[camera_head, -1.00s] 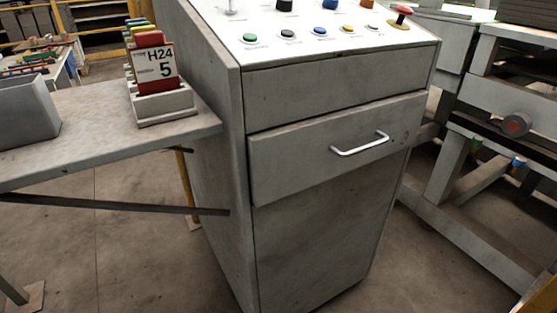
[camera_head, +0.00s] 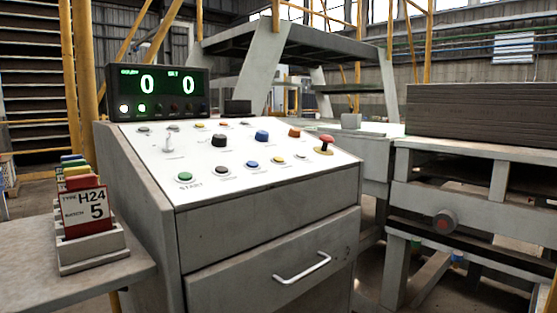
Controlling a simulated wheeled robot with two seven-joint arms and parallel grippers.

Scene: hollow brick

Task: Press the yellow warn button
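A yellow button (camera_head: 278,160) is in the front row of the white sloping control panel (camera_head: 215,185). It sits between a blue button (camera_head: 252,164) and a pale button (camera_head: 301,157). The label under it is too small to read. A smaller yellowish cap (camera_head: 199,125) shows in the panel's back row. Neither of my grippers is in view, and nothing covers the buttons.
A green START button (camera_head: 185,176), a black button (camera_head: 221,169), larger knobs and a red mushroom button (camera_head: 327,140) share the panel. A display (camera_head: 157,92) reading 0 and 0 stands behind. A card holder (camera_head: 90,245) stands at left; the drawer handle (camera_head: 302,268) protrudes.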

